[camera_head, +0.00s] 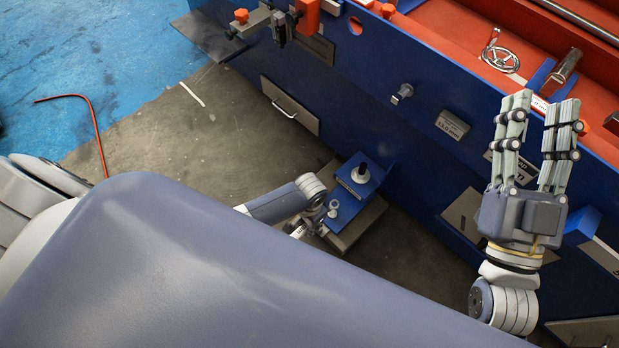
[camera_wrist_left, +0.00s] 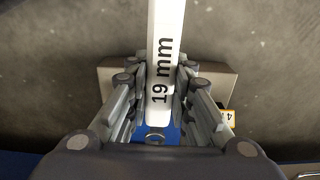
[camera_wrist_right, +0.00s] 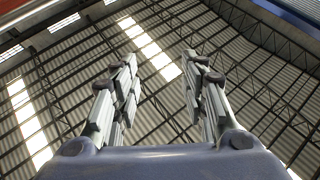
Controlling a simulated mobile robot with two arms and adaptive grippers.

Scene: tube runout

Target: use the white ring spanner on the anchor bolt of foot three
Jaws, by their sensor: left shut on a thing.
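The white spanner (camera_wrist_left: 165,50), marked "19 mm", is held between the fingers of my left gripper (camera_wrist_left: 160,72) in the left wrist view. Its ring end is not clearly visible. Below it lies a blue foot plate on a pale block (camera_wrist_left: 220,80), with a round metal part (camera_wrist_left: 155,138) showing between the fingers. In the head view the blue foot (camera_head: 345,205) has a large bolt (camera_head: 360,174) and a smaller round part (camera_head: 333,207). My left gripper is beside this foot, mostly hidden behind my own body. My right gripper (camera_head: 543,106) is open and empty, fingers upward.
A long blue machine bed (camera_head: 400,145) with a red top (camera_head: 450,30) runs along the right. A yellow label (camera_wrist_left: 228,117), perhaps reading 4, shows near the foot.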

